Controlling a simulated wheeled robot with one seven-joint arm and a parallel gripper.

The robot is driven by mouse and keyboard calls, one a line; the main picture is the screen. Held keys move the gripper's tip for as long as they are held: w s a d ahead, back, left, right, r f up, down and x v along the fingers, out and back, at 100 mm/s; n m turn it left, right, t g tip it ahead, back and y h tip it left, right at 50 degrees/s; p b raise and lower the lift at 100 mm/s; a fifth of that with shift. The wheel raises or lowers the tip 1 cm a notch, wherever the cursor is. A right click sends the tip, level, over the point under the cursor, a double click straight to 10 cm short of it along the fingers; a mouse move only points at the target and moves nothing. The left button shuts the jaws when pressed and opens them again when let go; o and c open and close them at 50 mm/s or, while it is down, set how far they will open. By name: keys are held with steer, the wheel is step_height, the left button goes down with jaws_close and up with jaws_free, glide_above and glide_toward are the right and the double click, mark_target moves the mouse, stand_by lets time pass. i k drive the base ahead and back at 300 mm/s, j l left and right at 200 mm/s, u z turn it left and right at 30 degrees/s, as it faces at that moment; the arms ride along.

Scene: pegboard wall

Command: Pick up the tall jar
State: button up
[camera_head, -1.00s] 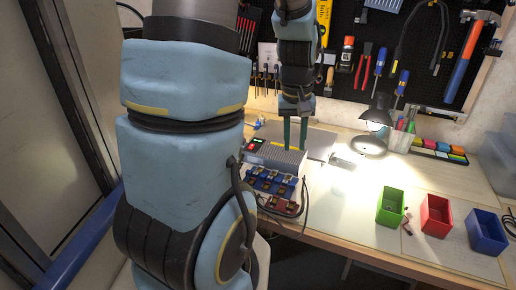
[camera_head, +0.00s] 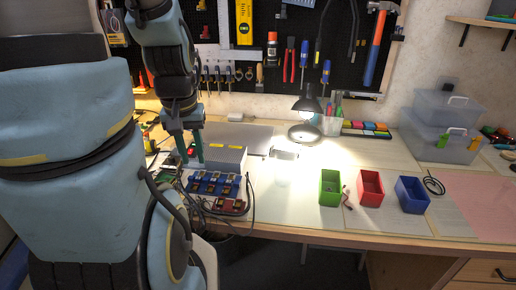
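I cannot make out a tall jar for certain. The nearest match is a clear pen holder (camera_head: 331,124), upright beside the desk lamp, with pens and markers in it. My gripper (camera_head: 191,158) points down at the left of the bench, beside a grey box with a yellow strip (camera_head: 222,158). Its two green fingers are apart with nothing seen between them. I cannot tell whether the fingers touch anything. My arm hides the left part of the bench.
A black lamp (camera_head: 305,118) stands at the back. Green (camera_head: 331,199), red (camera_head: 369,200) and blue (camera_head: 411,207) bins stand near the front edge. A blue rack (camera_head: 212,186) with cables sits below my gripper. Clear lidded boxes (camera_head: 437,145) stand at right. The middle bench is mostly clear.

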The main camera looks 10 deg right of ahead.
mark_target(284, 166)
steer(key=u, duration=0.45)
steer(key=k+l+u, duration=0.15)
steer(key=u, duration=0.25)
steer(key=k+l+u, duration=0.15)
steer(key=l+u, duration=0.25)
steer(key=k+u, duration=0.2)
steer(key=u, duration=0.25)
steer(key=k+l+u, duration=0.1)
steer(key=k, duration=0.35)
steer(key=k+l+u, duration=0.15)
steer(key=k, duration=0.3)
steer(key=l, duration=0.1)
